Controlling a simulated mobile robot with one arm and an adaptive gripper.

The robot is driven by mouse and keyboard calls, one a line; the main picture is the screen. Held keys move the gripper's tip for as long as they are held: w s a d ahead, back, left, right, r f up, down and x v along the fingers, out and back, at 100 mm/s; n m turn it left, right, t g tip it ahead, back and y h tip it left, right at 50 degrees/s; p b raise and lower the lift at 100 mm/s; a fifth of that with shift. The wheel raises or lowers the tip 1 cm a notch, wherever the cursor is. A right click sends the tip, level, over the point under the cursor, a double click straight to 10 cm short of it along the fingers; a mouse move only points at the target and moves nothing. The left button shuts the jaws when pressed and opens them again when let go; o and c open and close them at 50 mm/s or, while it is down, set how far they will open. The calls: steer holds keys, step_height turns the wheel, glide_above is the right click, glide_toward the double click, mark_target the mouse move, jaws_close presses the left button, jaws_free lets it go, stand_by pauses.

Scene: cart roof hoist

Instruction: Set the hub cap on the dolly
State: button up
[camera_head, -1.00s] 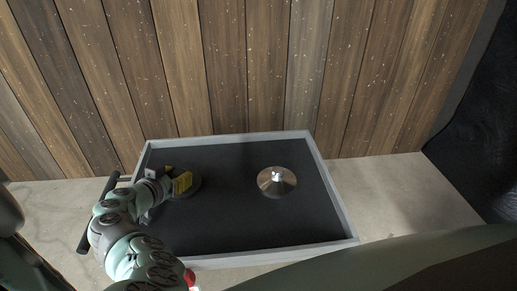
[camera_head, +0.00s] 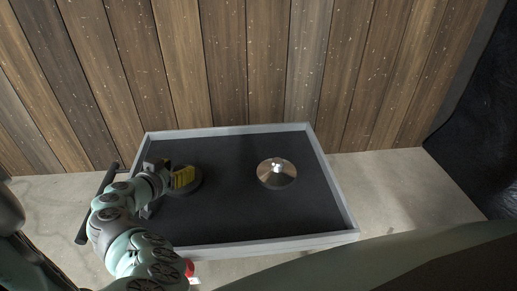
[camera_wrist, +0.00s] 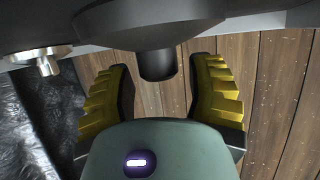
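The dolly is a low tray with a grey rim (camera_head: 230,129) and a dark mat. Two round knobbed discs show over it, and I cannot tell surely which is the hub cap. A shiny metal disc (camera_head: 277,173) lies right of the middle; its silver knob also shows in the wrist view (camera_wrist: 48,66). A dark disc (camera_head: 194,188) is at the left, partly hidden by my gripper (camera_head: 182,178), and appears to rest on the mat. In the wrist view, my yellow fingers stand apart, one either side of the dark disc's black knob (camera_wrist: 157,66), with gaps.
A dark handle bar (camera_head: 97,205) stands at the dolly's left end. A plank wall (camera_head: 260,70) rises behind it. Concrete floor (camera_head: 395,185) is clear at the right, and black sheeting (camera_head: 485,140) hangs at the far right. The mat between and around the discs is bare.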

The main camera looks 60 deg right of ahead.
steer(key=f, duration=0.1)
steer(key=s+f, duration=0.1)
steer(key=shift+a+f+y, duration=0.2)
steer(key=shift+f+y, duration=0.1)
steer(key=shift+r, duration=0.1)
steer(key=shift+w+d+r+p, duration=0.15)
steer(key=shift+r+p, duration=0.6)
steer(key=shift+p, duration=0.2)
steer(key=shift+w+r, duration=0.1)
steer(key=v, duration=0.8)
steer(key=p+v, duration=0.1)
steer(key=v, duration=0.3)
steer(key=shift+w+r, duration=0.25)
steer(key=shift+r, duration=0.1)
